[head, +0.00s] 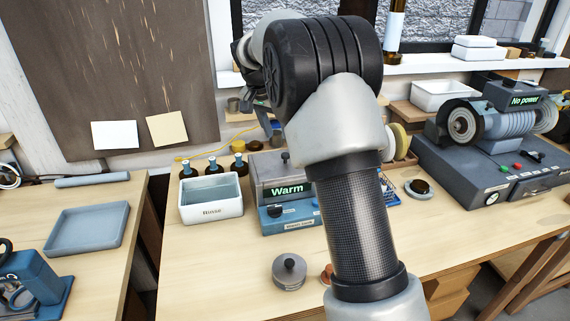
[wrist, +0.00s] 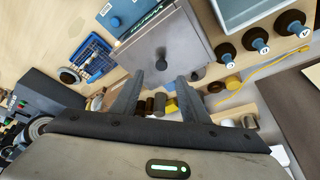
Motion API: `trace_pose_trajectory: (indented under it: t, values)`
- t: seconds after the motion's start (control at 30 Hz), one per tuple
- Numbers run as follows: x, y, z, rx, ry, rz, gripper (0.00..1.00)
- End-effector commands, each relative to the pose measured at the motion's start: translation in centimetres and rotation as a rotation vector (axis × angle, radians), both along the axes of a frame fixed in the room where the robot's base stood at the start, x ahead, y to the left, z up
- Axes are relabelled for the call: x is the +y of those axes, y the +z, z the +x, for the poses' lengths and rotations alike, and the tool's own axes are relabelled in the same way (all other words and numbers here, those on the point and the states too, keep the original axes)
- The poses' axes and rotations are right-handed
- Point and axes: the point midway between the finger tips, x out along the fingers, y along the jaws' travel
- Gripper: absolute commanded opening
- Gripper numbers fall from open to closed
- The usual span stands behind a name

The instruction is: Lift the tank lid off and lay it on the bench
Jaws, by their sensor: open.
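The tank (head: 290,214) is a blue and grey box with a "Warm" display, standing on the bench (head: 215,270). Its flat grey lid (head: 268,170) lies on top and has a small dark knob. In the wrist view the lid (wrist: 180,40) shows from above, with its knob (wrist: 161,65) just beyond the fingertips. My gripper (wrist: 159,77) is open and empty, with its fingers on either side of the line to the knob. I cannot tell its height above the lid. My arm hides the tank's right side in the head view.
A white "Rinse" basin (head: 211,212) stands left of the tank, with dark bottles (head: 211,165) behind it. A round metal piece with a knob (head: 289,272) lies in front. A blue basket (wrist: 90,57) is beside the tank. The bench's front left is clear.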

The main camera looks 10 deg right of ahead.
Motion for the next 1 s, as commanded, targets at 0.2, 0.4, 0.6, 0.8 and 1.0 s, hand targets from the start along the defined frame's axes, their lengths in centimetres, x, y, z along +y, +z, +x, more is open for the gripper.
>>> trace_pose_trajectory:
  t: [0.2, 0.4, 0.6, 0.8, 1.0]
  values:
    - [-1.1, -3.9, 1.1, 0.003, -0.001, 0.000, 0.41]
    - [-1.5, -5.1, 1.5, 0.001, 0.000, 0.001, 0.41]
    - [-2.1, -7.4, 2.5, 0.003, 0.000, 0.000, 0.41]
    - [-2.7, -9.5, 3.2, 0.001, 0.001, 0.000, 0.41]
    - [-2.7, -9.8, 3.3, 0.000, 0.001, 0.000, 0.41]
